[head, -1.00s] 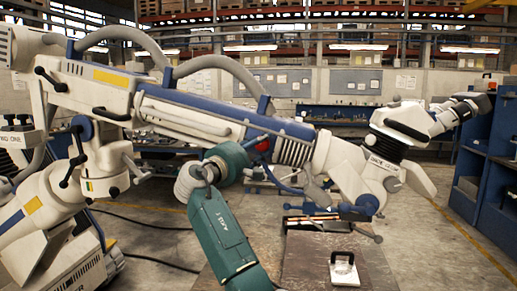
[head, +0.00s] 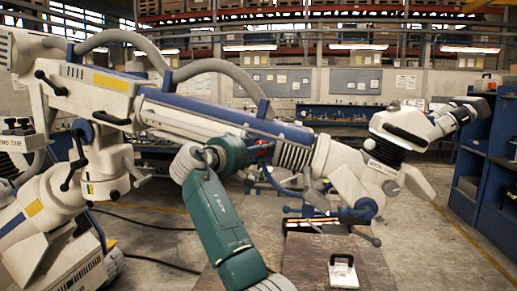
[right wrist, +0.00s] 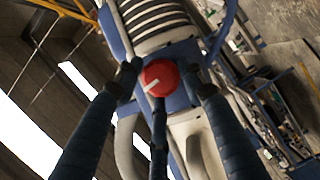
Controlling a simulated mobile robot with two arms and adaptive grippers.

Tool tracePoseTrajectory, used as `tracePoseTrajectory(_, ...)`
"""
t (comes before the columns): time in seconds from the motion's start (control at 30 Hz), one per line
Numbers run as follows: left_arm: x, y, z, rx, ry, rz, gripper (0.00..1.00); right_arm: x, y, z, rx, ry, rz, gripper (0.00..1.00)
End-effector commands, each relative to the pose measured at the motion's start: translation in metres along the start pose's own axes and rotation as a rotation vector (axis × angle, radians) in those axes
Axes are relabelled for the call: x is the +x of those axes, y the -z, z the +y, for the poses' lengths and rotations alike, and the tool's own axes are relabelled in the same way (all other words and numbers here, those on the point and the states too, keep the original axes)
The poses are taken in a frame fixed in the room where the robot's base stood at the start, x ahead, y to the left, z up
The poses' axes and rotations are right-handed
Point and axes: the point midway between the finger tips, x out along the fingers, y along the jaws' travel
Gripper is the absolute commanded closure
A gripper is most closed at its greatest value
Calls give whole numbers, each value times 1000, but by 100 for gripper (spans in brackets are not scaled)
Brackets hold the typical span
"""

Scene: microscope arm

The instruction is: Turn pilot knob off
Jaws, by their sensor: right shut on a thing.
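The pilot knob is a round red knob (right wrist: 160,77) on the blue and white microscope arm (head: 215,115). A pale pointer mark on its face runs toward the lower left in the right wrist view. My right gripper (right wrist: 160,84) has dark fingers on the left and right sides of the knob and one below it, and is shut on it. In the head view my green right arm reaches up to the underside of the microscope arm, and the gripper is mostly hidden there. My left gripper is not in view.
The microscope's white head (head: 400,130) hangs at the right end of the arm. A brown table (head: 310,262) below bears a small white block with a black handle (head: 342,270). Blue shelving (head: 495,170) stands at the right. Dark cables lie on the floor.

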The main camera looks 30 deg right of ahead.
Motion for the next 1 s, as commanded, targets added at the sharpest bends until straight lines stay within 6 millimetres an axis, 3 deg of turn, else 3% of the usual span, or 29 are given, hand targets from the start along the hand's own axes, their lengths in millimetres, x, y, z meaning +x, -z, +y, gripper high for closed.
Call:
tracePoseTrajectory(0.03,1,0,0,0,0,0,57,1,-2,-10,-5,17,-7,86)
tracePoseTrajectory(0.3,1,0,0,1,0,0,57,1,-2,-10,-7,18,-7,86)
tracePoseTrajectory(0.33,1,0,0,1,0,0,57,1,-2,-10,-7,18,-7,56)
tracePoseTrajectory(0.4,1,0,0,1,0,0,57,1,-2,-10,-7,17,-7,45)
tracePoseTrajectory(0.77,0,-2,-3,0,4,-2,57,-5,0,-4,-2,7,-3,45)
tracePoseTrajectory(1.0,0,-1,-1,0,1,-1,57,-47,1,-4,-2,8,0,45)
